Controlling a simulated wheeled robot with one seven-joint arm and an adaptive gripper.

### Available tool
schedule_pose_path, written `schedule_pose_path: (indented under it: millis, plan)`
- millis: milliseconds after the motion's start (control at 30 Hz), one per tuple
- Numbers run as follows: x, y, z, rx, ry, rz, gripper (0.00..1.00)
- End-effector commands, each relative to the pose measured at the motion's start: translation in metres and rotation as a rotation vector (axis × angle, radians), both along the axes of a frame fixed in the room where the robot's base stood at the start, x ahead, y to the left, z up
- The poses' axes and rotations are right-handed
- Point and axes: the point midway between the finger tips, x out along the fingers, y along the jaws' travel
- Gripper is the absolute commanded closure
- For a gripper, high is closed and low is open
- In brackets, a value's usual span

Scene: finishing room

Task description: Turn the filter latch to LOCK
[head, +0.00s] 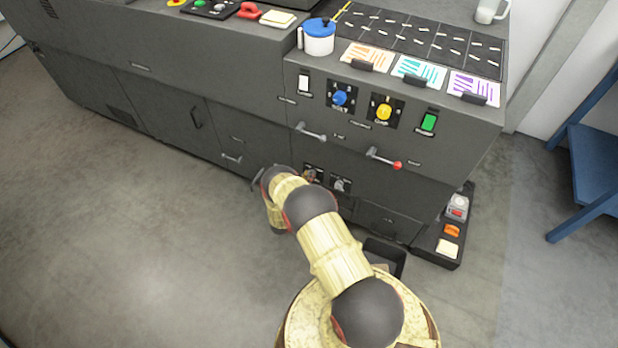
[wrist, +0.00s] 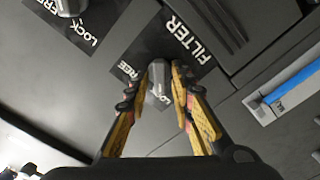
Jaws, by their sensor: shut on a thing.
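The filter latch (wrist: 159,76) is a small grey knob on a black plate (wrist: 195,62) marked FILTER, in the wrist view. FREE shows to the left of the knob, and LOCK is partly covered below it. My gripper (wrist: 165,82) has its two yellow-and-black fingers on either side of the knob, shut on it. Which mark the latch points to is hard to tell. In the head view my gripper (head: 309,177) is at the low front panel of the dark machine, largely hidden behind my wrist.
A second grey latch (wrist: 70,6) with its own FREE and LOCK marks is close by; it also shows in the head view (head: 340,185). Lever handles (head: 311,132) and a red-tipped lever (head: 385,159) stick out above. The floor to the left is clear.

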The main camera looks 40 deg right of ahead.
Motion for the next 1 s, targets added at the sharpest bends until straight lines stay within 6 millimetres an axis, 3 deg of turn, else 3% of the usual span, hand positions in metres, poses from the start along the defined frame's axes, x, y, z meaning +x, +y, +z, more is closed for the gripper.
schedule_pose_path:
  millis: [133,167,233,633,767,1000]
  plan:
    - [0.0,0.0,-0.001,0.001,0.001,0.001,1.0]
    - [0.0,0.0,-0.001,0.001,0.001,0.001,0.76]
    - [0.0,0.0,-0.001,0.001,0.001,0.001,0.72]
    - [-0.001,0.006,0.0,0.001,-0.001,0.002,0.71]
    - [-0.008,0.023,0.0,0.001,0.001,0.004,0.71]
    - [-0.027,0.069,0.0,0.001,0.001,0.006,0.71]
